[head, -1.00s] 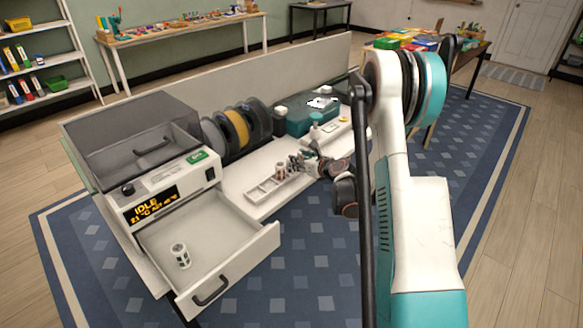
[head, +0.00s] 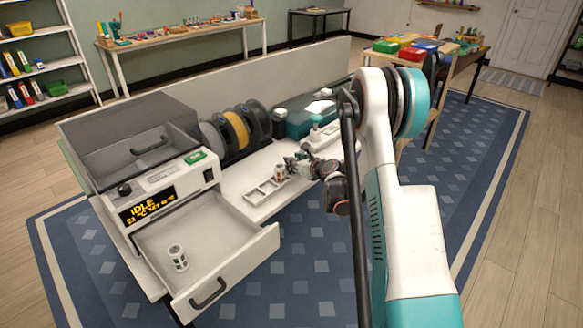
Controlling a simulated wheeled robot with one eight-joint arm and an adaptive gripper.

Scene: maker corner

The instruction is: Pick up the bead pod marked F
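A small pod (head: 280,172), pale with a brownish band, stands at the far right end of a white compartment tray (head: 251,201) on the white worktop. A second pod (head: 177,257), white with dark green marks, stands upright in the open drawer (head: 212,240) of the machine at the left. No letter F can be read on either pod. My gripper (head: 287,168) is low over the worktop, right beside the pod in the tray. Its fingers are small and partly overlap that pod's outline, so I cannot tell whether they touch it or how far apart they are.
The dryer-like machine (head: 165,190) reads IDLE, with a tinted lid (head: 125,135) above it. Filament spools (head: 234,130) and a teal box (head: 305,122) stand behind the tray. A low partition (head: 225,85) runs along the back. The nearer compartments of the tray look empty.

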